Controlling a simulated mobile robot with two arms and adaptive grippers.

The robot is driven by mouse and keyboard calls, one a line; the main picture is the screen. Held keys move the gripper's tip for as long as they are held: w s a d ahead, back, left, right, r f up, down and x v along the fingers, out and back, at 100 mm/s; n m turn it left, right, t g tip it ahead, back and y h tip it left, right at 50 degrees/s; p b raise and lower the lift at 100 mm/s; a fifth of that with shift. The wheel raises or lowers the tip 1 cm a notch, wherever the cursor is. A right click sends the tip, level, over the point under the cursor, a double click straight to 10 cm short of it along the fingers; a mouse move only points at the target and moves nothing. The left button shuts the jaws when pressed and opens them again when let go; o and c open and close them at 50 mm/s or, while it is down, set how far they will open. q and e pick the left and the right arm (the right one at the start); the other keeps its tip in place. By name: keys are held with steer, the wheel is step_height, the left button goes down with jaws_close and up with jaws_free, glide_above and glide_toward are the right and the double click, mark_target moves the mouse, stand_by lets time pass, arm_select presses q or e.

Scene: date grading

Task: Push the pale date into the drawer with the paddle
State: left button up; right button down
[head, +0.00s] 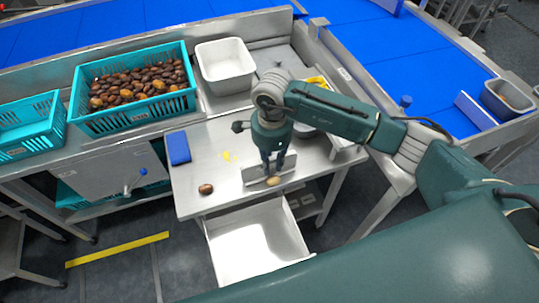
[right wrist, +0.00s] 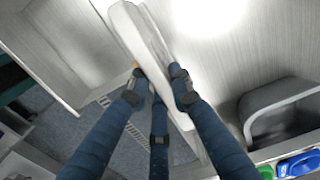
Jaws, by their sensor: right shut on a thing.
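The pale date (head: 273,181) lies near the front edge of the steel table, on the drawer side of the paddle, touching it or very close. The paddle (head: 253,173) is a flat grey-white plate, also seen large in the right wrist view (right wrist: 139,32). My right gripper (head: 274,164) is shut on the paddle, its fingers pointing down; they also show in the right wrist view (right wrist: 158,85). A small orange spot beside the paddle there may be the date. The open white drawer (head: 232,252) sits below the table's front edge and looks empty. My left gripper is out of view.
A dark date (head: 206,189) lies to the left near the table edge. A teal crate of dates (head: 130,122) and a white bin (head: 226,67) stand behind.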

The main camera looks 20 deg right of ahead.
steer(key=shift+s+p, duration=0.35)
steer(key=shift+s, duration=1.25)
steer(key=shift+s+r, duration=0.1)
steer(key=shift+r, duration=0.1)
steer(key=shift+r+p, duration=1.35)
steer(key=shift+r, duration=1.45)
steer(key=shift+d, duration=0.1)
